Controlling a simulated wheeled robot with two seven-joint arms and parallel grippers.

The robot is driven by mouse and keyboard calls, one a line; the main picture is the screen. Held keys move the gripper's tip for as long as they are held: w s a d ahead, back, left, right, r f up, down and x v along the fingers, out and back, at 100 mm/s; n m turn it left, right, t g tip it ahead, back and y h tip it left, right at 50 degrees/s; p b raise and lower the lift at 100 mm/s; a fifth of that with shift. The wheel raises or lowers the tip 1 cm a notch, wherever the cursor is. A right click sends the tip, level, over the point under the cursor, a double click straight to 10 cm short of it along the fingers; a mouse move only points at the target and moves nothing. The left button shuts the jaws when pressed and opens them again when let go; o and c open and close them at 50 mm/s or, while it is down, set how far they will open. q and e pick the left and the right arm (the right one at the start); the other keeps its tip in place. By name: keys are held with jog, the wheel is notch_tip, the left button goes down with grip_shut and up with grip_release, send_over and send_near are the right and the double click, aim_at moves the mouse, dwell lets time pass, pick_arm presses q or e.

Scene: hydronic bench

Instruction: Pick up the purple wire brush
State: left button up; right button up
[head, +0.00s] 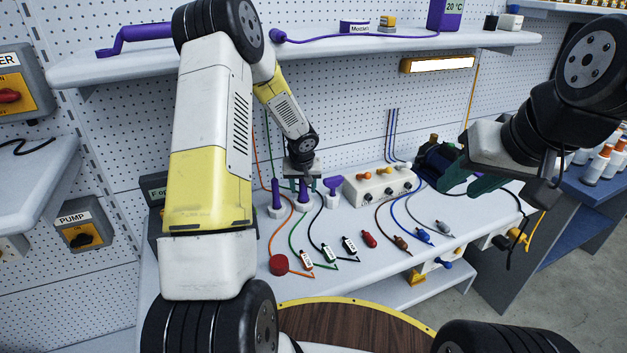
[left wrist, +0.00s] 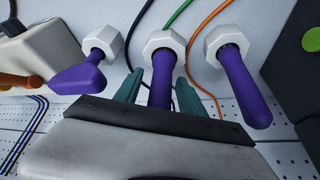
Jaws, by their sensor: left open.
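Three purple-handled tools stand in white hex holders on the bench: a left one (head: 277,192), a middle one (head: 303,194) and a right one (head: 333,183) with a wide flared top. I cannot tell which is the wire brush, as their lower ends are hidden. My left gripper (head: 302,180) is over the middle tool. In the left wrist view its open green fingers (left wrist: 158,88) stand on either side of the middle purple handle (left wrist: 162,80), with no clear grip on it. My right gripper (head: 470,168) is over the bench's right part, its jaw state unclear.
The flared tool (left wrist: 80,78) and the other purple handle (left wrist: 240,85) flank the left gripper closely. A white box with knobs (head: 378,186) stands right of the holders. Wires and labelled probes (head: 328,252) lie in front. A shelf (head: 330,45) runs above.

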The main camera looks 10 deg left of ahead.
pick_arm(q)
jog(key=shift+c, duration=0.5)
grip_shut()
jog(key=shift+r, duration=0.1)
